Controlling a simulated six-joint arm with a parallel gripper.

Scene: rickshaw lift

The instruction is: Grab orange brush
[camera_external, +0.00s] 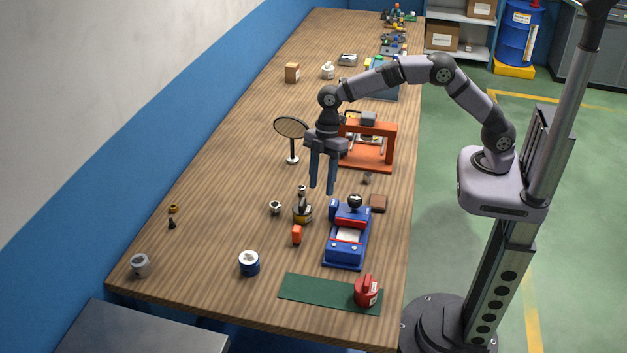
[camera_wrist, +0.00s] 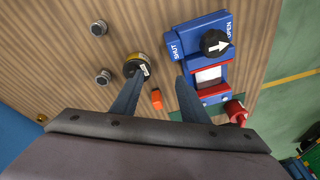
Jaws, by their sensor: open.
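A small orange object (camera_external: 297,234), which looks like the orange brush, stands on the wooden table left of the blue and red device. It also shows in the wrist view (camera_wrist: 156,98), in the gap between my two fingers. My gripper (camera_external: 322,190) points down with its fingers apart and nothing between them. It hovers above the table, and the brush is lower and nearer the camera in the external view. In the wrist view my fingertips (camera_wrist: 160,76) frame the area beside the brush. Its bristles cannot be made out.
A yellow-black pot (camera_external: 302,212) stands close behind the brush. The blue and red device (camera_external: 347,236) is just right of it. A green mat (camera_external: 310,289) bears a red container (camera_external: 367,290). A blue-white tin (camera_external: 249,263) stands front left. An orange frame (camera_external: 372,158) is behind.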

